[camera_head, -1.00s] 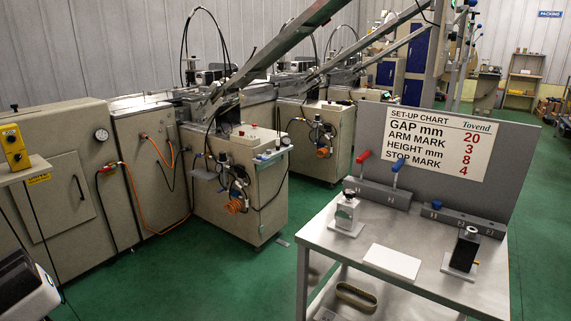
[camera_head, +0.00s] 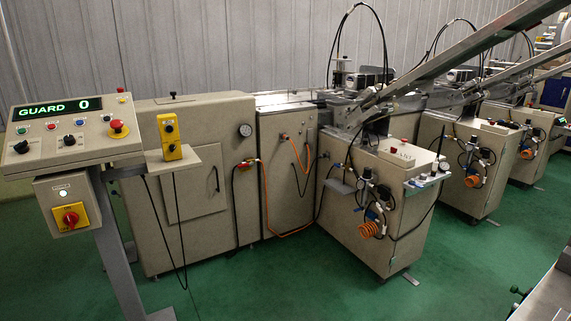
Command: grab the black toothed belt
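I do not see a black toothed belt in the current head view. My gripper is not in view.
A control panel (camera_head: 72,130) reading "GUARD 0" stands on a post at left. A row of beige machine cabinets (camera_head: 375,210) with hoses and sloping metal rails (camera_head: 470,50) runs rightward. Green floor (camera_head: 300,285) is open in front. A grey edge (camera_head: 545,300) shows at lower right.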

